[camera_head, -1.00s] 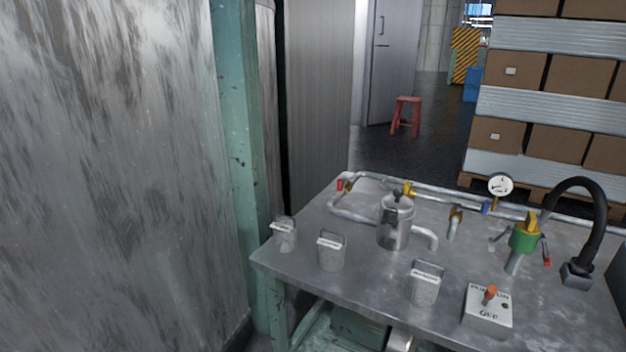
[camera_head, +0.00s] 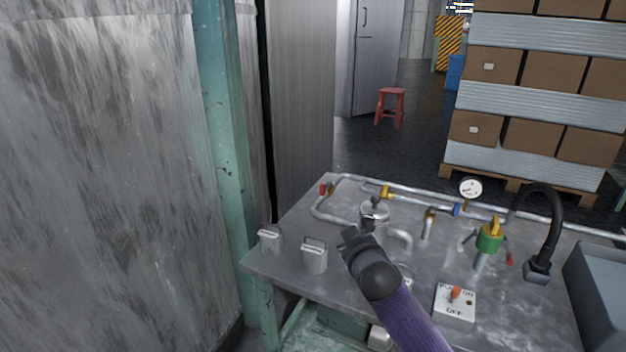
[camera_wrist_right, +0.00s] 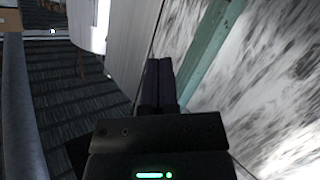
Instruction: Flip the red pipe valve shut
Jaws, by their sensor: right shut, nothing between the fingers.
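A small red valve handle (camera_head: 325,189) sits on the metal pipe (camera_head: 318,206) at the far left corner of the workbench. A second red handle (camera_head: 509,257) hangs beside the green-and-yellow fitting at the right. My right arm, purple with a dark wrist, reaches in from the bottom, and my right gripper (camera_head: 350,238) is over the bench, apart from and in front of the far-left red valve. In the right wrist view its two dark fingers (camera_wrist_right: 159,84) are together with nothing between them. My left gripper is not in view.
A green post (camera_head: 222,120) and grey wall stand close at the left.

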